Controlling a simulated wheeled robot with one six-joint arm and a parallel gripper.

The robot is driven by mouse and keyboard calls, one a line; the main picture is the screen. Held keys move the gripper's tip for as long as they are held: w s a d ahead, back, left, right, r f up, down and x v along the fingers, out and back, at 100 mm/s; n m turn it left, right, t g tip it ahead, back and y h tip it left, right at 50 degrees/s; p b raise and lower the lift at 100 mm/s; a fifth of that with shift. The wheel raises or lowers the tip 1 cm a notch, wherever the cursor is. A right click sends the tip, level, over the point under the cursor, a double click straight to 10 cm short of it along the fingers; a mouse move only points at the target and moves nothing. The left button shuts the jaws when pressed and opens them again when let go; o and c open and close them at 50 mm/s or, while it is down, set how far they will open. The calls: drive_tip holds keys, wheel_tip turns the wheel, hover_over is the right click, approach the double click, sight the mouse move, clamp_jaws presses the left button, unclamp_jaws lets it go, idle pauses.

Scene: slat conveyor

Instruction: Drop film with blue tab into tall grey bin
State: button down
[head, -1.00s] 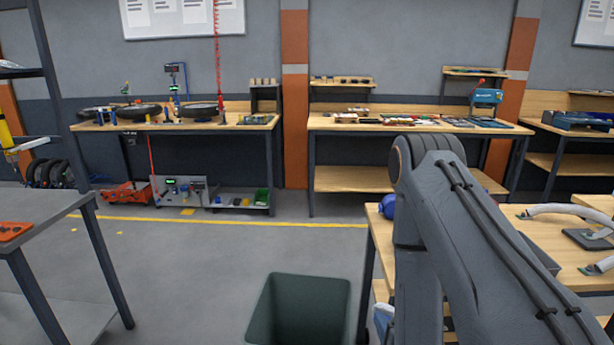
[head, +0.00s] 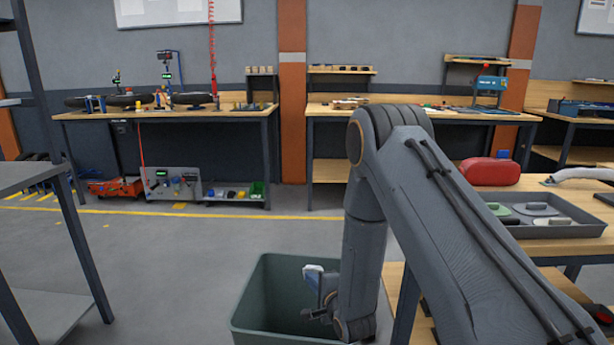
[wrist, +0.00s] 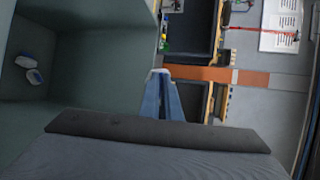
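The tall grey bin (head: 262,312) stands on the floor at bottom centre in the head view, open at the top. Its inner wall (wrist: 85,65) fills the left of the wrist view. My gripper (head: 316,279) is over the bin's opening, towards its right side. In the wrist view my gripper's blue fingers (wrist: 161,97) are together, with a small pale piece at their tips. It looks like the film (head: 313,268), pale and small; its tab cannot be told apart from the fingers.
A wooden bench (head: 535,184) at right carries a grey tray (head: 560,231) with several flat pieces and a red rounded case (head: 490,171). A grey table (head: 30,177) stands at left. The floor (head: 180,260) left of the bin is clear.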

drive_tip(key=w+a+f+n+y+b, duration=0.1)
drive_tip(key=w+a+f+b, duration=0.4)
drive_tip(key=f+b, duration=0.3)
drive_tip(key=shift+a+f+g+b, duration=0.25)
drive_tip(key=shift+f+g+b, duration=0.05)
drive_tip(key=shift+f+b, duration=0.1)
drive_tip(key=c, duration=1.9)
unclamp_jaws()
drive_tip(key=shift+s, duration=0.15)
drive_tip(key=p+v, duration=0.1)
drive_tip(key=v, duration=0.6)
drive_tip(key=shift+s+d+r, duration=0.15)
drive_tip(key=shift+s+d, duration=0.1)
drive_tip(key=shift+r, duration=0.1)
